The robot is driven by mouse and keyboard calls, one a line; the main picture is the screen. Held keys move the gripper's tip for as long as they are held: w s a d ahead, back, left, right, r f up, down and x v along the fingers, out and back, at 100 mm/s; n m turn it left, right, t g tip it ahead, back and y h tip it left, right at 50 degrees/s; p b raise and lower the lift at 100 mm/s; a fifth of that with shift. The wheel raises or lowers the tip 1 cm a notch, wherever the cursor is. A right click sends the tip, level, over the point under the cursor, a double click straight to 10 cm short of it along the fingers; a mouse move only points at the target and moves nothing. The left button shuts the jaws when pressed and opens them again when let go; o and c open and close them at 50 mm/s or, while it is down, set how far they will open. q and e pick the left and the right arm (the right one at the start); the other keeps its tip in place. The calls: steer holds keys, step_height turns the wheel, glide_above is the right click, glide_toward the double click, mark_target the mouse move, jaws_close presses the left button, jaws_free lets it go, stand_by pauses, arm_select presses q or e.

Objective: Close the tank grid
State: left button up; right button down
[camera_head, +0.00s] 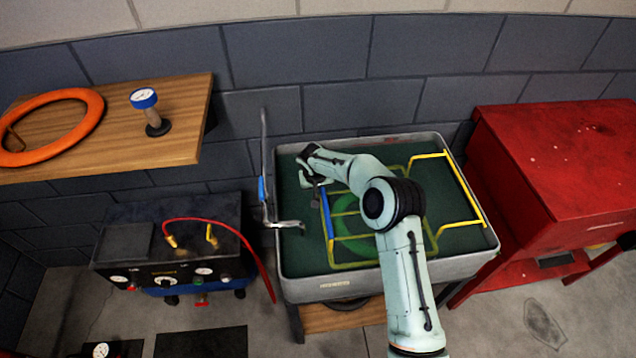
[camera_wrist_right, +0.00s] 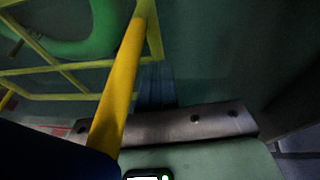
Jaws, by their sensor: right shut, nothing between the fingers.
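The tank (camera_head: 388,291) is a grey-rimmed basin with a dark green inside, in the middle of the head view. A yellow wire grid (camera_head: 357,264) shows in its middle, with a blue grip (camera_head: 327,216) along its left side. My right arm hides part of the grid. My right gripper (camera_head: 306,168) is shut and empty over the tank's left part, above and left of the grip. In the right wrist view, a yellow bar (camera_wrist_right: 122,75) passes close to the camera; whether the gripper touches it cannot be told. My left gripper is not in view.
A green ring (camera_head: 345,222) shows under the grid. Another yellow bar frame (camera_head: 471,192) spans the tank's right side. A metal lever with a blue part (camera_head: 262,188) stands at the left rim. A red cabinet (camera_head: 560,170) is on the right, a dark gauge box (camera_head: 130,240) on the left.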

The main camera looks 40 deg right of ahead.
steer(key=shift+s+f, duration=0.1)
steer(key=shift+f, duration=0.3)
steer(key=shift+f, duration=0.1)
steer(key=r, duration=0.2)
steer(key=r+p, duration=0.2)
steer(key=r, duration=0.1)
steer(key=shift+w+r, duration=0.25)
steer(key=shift+r, duration=0.1)
steer(key=v, duration=0.9)
steer(key=shift+s+a, duration=0.15)
steer(key=shift+s, duration=0.1)
